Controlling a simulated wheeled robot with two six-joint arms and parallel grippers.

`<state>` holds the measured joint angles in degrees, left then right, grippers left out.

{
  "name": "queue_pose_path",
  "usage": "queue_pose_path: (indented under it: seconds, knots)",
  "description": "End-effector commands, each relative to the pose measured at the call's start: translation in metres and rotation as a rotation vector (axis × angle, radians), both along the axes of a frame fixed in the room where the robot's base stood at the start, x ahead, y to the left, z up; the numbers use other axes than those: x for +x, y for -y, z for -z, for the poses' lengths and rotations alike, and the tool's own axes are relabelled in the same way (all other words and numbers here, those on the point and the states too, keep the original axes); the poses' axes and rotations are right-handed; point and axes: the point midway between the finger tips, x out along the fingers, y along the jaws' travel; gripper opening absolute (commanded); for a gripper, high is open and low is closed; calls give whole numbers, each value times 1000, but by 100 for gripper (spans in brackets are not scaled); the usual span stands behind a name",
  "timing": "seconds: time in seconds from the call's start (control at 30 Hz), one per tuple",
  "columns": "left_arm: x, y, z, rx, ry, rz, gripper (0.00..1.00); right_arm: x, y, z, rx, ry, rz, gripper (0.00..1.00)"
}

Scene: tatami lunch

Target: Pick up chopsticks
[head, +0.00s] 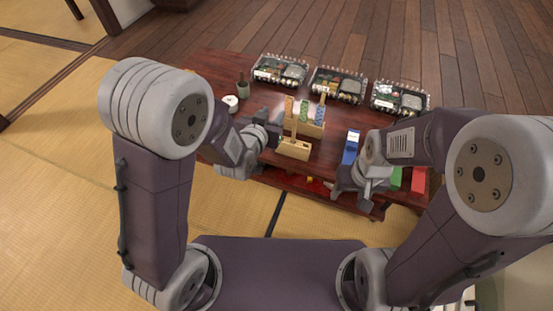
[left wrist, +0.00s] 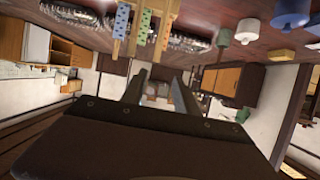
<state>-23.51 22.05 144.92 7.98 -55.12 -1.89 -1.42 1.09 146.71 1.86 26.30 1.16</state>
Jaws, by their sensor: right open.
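Patterned chopsticks stand upright in a pale wooden holder (head: 294,151) on the dark red table. An orange-brown one (head: 288,112), a green one (head: 304,111) and a bluish one (head: 319,113) show in the head view. In the left wrist view, which looks upside down, blue (left wrist: 122,20), green (left wrist: 143,25) and orange (left wrist: 165,27) patterned pieces hang from the top. My left gripper (head: 272,128) is just left of the holder; its two fingers (left wrist: 157,92) are apart and nothing shows between them. My right gripper (head: 352,192) is open at the table's front edge, its tips hard to see.
Three clear-lidded lunch trays (head: 281,70) (head: 338,84) (head: 399,98) line the table's far side. A small dark green pot (head: 243,89) and a white round item (head: 230,102) stand at the left. A blue box (head: 351,147) lies between the holder and my right arm. Green and red (head: 419,180) items sit at the right.

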Motion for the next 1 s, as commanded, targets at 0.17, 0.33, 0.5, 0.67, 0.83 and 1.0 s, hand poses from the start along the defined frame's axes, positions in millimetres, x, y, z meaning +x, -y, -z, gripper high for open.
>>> queue_pose_path:
  seconds: [0.17,0.33,0.5,0.67,0.83,1.0]
  knots:
    - [-5,11,35,3,-7,27,36,0,0,31,0,1,0,57]
    - [0,13,35,3,-8,28,36,1,0,30,0,2,0,57]
    - [23,20,49,3,-7,27,36,1,0,44,0,1,0,57]
    - [29,22,48,3,-10,28,36,0,0,45,0,1,0,57]
    - [51,27,69,2,-6,26,36,0,0,72,0,1,0,57]
    - [71,34,73,3,-8,26,36,0,0,81,0,1,0,57]
